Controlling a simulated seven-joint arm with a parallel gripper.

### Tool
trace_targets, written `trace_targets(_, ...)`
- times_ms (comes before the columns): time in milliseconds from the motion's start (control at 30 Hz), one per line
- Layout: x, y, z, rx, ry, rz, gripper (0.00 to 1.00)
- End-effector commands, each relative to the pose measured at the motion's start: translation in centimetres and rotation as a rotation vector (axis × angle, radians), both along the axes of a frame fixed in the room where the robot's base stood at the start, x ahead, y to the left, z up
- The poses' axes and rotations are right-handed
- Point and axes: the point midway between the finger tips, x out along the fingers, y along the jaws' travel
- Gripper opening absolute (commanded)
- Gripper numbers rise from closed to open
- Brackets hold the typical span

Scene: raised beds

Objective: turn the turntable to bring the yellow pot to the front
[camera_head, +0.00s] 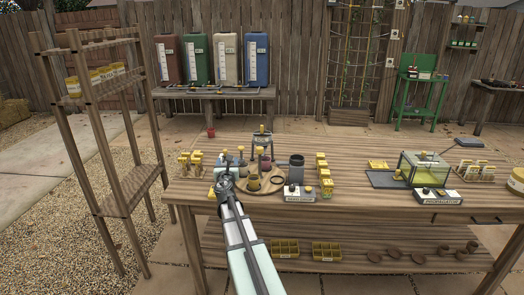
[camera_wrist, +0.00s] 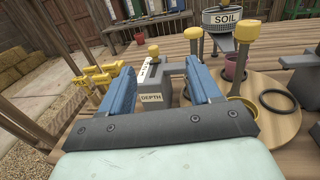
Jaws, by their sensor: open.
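The round wooden turntable (camera_head: 268,189) sits on the workbench, and it also shows at the right of the wrist view (camera_wrist: 277,128). A dull yellow pot (camera_head: 254,182) stands near its front-left edge in the head view; in the wrist view it is partly hidden behind my right finger. A pink pot (camera_head: 266,164) stands farther back on it, and a black ring (camera_head: 277,180) lies at its right. Yellow-capped posts (camera_wrist: 247,35) rise by the turntable. My gripper (camera_wrist: 157,72) is open, its blue fingers apart, left of the turntable. A grey block marked DEPTH (camera_wrist: 152,98) shows between them.
A hopper marked SOIL (camera_wrist: 222,20) stands behind the turntable. A dark cylinder (camera_head: 296,168) and a labelled control box (camera_head: 298,194) are at its right. Yellow tags (camera_head: 190,162) stand at the left. Bare bench lies right of the yellow blocks (camera_head: 324,176).

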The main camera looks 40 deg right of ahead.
Motion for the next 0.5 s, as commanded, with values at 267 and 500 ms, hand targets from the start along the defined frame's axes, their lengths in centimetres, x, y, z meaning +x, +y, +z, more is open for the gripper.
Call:
trace_targets(267,3.3,0.2,-0.1,0.021,-0.031,-0.108,0.63)
trace_targets(500,2.5,-2.9,-0.2,0.022,-0.041,-0.312,0.63)
